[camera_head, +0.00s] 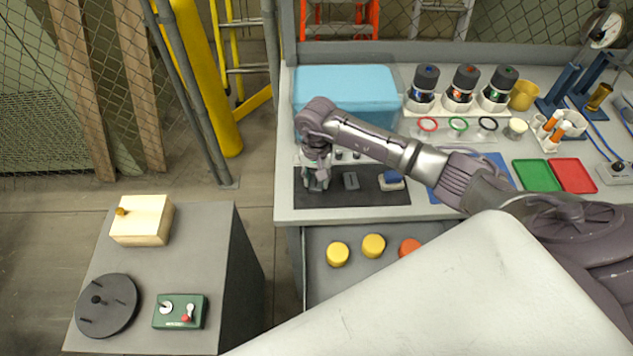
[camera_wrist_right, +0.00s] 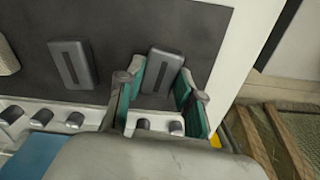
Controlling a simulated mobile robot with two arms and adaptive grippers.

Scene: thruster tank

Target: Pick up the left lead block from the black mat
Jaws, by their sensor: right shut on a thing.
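The black mat (camera_head: 330,198) lies at the front left of the light bench. My right gripper (camera_head: 316,178) points down over the mat's left end. In the right wrist view its teal-padded fingers (camera_wrist_right: 160,82) stand on either side of the left lead block (camera_wrist_right: 162,66), a dark grey bar with a slot, and are shut on it. I cannot tell whether the block is clear of the mat. In the head view the gripper mostly hides it. A second lead block (camera_head: 351,181) lies apart, right of the gripper. My left gripper is not in view.
A white strip with grey knobs (camera_head: 345,155) runs behind the mat, and a large blue box (camera_head: 345,85) stands behind that. The bench's left edge is close to the gripper.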

